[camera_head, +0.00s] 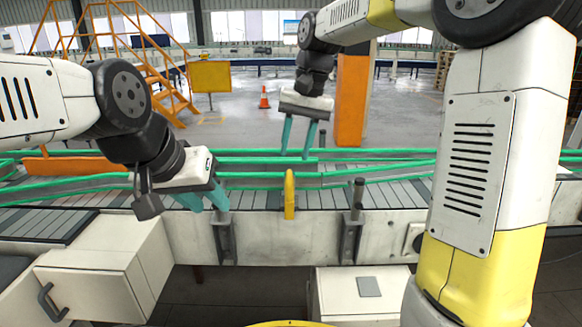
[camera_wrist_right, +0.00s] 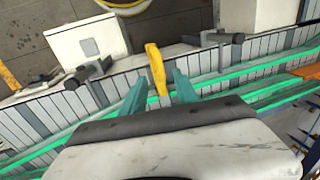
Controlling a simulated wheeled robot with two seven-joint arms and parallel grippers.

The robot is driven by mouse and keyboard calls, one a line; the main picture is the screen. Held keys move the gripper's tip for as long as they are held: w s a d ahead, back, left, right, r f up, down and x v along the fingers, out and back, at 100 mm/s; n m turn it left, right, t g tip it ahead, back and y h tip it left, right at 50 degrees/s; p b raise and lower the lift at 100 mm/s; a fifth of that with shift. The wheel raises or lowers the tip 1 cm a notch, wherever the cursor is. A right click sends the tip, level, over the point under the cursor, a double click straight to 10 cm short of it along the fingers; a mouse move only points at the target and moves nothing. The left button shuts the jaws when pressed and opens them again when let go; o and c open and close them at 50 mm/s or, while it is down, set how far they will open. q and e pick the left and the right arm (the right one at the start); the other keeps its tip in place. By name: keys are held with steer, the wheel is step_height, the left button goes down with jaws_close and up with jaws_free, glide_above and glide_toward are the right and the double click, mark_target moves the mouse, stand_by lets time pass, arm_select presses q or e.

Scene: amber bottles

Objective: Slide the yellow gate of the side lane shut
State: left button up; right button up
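The yellow gate (camera_head: 289,194) is a narrow upright yellow piece at the near side of the conveyor, in the middle of the head view. It also shows in the right wrist view (camera_wrist_right: 156,70), lined up between the fingertips. My right gripper (camera_head: 295,156) points down with its teal fingers apart and empty. It appears above and beyond the gate, apart from it. My left gripper (camera_head: 207,208) hangs low over the conveyor's near edge, left of the gate. Its teal fingers are apart, with nothing seen between them.
Green-edged lane rails (camera_head: 380,153) run across the conveyor. Dark brackets with upright posts (camera_head: 352,225) stand on the near edge either side of the gate. An orange bar (camera_head: 70,165) lies at the far left. White cabinets (camera_head: 95,262) stand below the near edge.

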mark_target(290, 173)
steer(key=f, duration=0.2)
steer(key=a+f, duration=0.1)
steer(key=f, duration=0.2)
steer(key=shift+f, duration=0.15)
jaws_close()
stand_by(1.3)
